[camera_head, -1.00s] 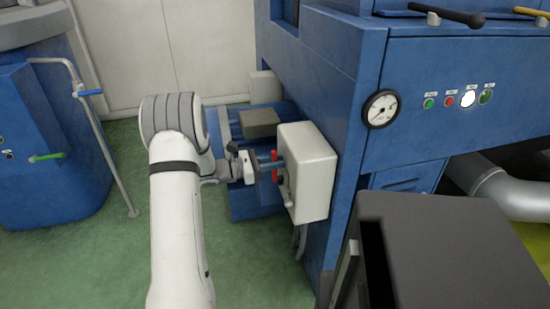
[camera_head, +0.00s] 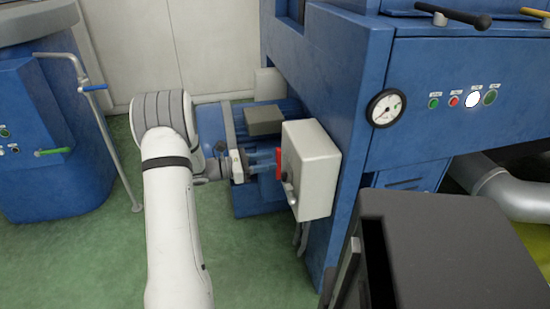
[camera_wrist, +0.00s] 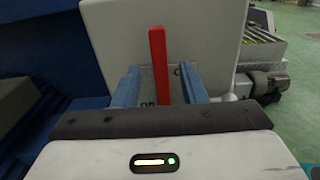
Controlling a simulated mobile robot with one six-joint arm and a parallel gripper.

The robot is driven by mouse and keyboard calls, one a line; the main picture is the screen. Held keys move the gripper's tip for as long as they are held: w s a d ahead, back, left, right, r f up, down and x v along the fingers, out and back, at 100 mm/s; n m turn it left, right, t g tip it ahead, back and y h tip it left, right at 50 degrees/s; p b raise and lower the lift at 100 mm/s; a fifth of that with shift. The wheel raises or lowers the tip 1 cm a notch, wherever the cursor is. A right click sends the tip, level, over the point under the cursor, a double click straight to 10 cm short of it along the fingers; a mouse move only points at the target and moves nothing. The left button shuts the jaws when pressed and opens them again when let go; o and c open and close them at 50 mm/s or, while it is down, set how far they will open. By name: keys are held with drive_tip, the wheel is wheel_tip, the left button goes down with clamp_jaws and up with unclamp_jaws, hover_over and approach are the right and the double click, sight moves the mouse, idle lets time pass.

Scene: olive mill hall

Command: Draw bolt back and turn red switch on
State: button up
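The red switch (camera_head: 279,164) is on the left-facing front of a white box (camera_head: 314,172) fixed to the blue machine. In the wrist view the red switch lever (camera_wrist: 160,65) stands upright in the picture. My gripper (camera_head: 271,161) faces it from the left; its two blue fingers are apart, one on each side of the lever in the wrist view, with nothing held. Dark lettering shows beside the lever, partly hidden. A small metal part (camera_head: 289,190), perhaps the bolt, sits low on the box; its position is unclear. The wrist view does not show it clearly.
A blue motor-like unit with a grey box (camera_head: 263,120) lies behind my gripper. A dark grey casing (camera_head: 440,250) fills the right foreground. A gauge (camera_head: 386,108) and push buttons are on the blue machine. Green floor is open at lower left.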

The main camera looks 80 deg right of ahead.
drive_tip(key=shift+v, duration=2.1)
drive_tip(key=w+a+r+m+t+y+p, duration=0.1)
drive_tip(key=w+a+r+t+p, duration=0.4)
drive_tip(key=w+a+r, duration=0.5)
drive_tip(key=w+a+r+m+t+p, duration=0.2)
drive_tip(key=w+a+r+t+p, duration=0.2)
drive_tip(key=w+a+r+p, duration=0.55)
drive_tip(key=a+r+t+y+p, duration=0.2)
drive_tip(key=a+r+t, duration=0.1)
drive_tip(key=a, duration=0.9)
drive_tip(key=w+a+r+t+y+p, duration=0.1)
drive_tip(key=a+r, duration=0.4)
drive_tip(key=a, duration=0.7)
drive_tip(key=a+r+m+t+y+p, duration=0.1)
drive_tip(key=a+t, duration=0.5)
drive_tip(key=a, duration=0.6)
wheel_tip(320, 180, up, 3)
drive_tip(key=y+p, duration=0.1)
drive_tip(key=p, duration=0.2)
drive_tip(key=shift+w+a+y+p, duration=0.25)
drive_tip(key=shift+y+p, duration=0.15)
